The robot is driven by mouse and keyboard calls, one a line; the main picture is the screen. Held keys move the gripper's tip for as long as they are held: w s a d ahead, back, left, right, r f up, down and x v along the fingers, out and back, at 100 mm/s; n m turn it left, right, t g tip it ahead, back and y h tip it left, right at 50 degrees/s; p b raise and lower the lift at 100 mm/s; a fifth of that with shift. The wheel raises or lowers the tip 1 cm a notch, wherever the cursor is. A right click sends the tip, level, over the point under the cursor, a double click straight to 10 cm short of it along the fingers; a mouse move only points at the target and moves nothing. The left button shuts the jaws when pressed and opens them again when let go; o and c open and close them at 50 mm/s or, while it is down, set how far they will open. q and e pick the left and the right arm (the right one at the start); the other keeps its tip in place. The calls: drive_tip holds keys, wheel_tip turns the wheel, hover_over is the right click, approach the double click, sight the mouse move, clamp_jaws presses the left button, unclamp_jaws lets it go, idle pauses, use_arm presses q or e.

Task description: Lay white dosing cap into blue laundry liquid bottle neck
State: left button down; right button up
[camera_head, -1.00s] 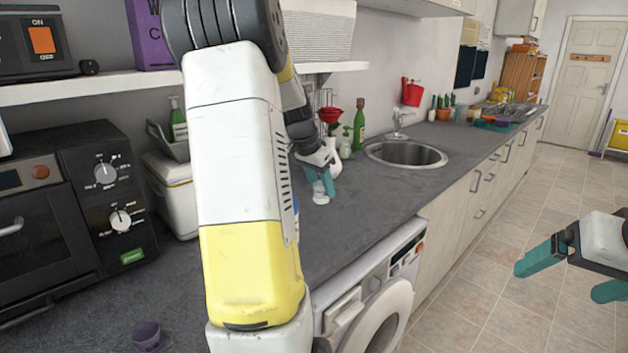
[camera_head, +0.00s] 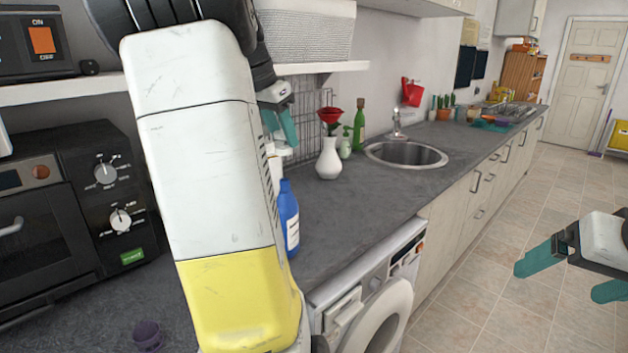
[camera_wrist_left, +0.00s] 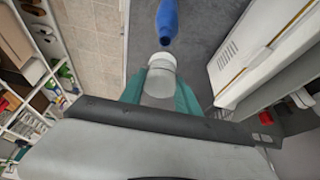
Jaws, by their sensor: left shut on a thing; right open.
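The blue laundry liquid bottle (camera_head: 289,218) stands on the counter, partly hidden behind my left arm in the head view. Its blue top (camera_wrist_left: 168,20) shows at the upper edge of the left wrist view. My left gripper (camera_head: 280,124) is raised above and behind the bottle in the head view, apart from it. It is shut on the white dosing cap (camera_wrist_left: 160,72), which sits between the teal fingers in the left wrist view. My right gripper (camera_head: 575,275) is open and empty over the floor at the right.
A white vase (camera_head: 329,160) with a red flower stands beyond the bottle, near the sink (camera_head: 405,154). A black oven (camera_head: 65,210) stands at the left and a small purple cup (camera_head: 147,335) at the front. The shelf (camera_head: 345,67) overhangs the counter's back. Counter in front of the sink is clear.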

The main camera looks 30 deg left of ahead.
idle(0.3)
use_arm(q)
hover_over(285, 180)
drive_tip(key=shift+w+f, duration=0.1)
drive_tip(key=shift+f, duration=2.7)
drive_tip(key=shift+f, duration=0.2)
drive_tip(key=shift+f, duration=1.2)
drive_tip(key=c, duration=0.8)
unclamp_jaws()
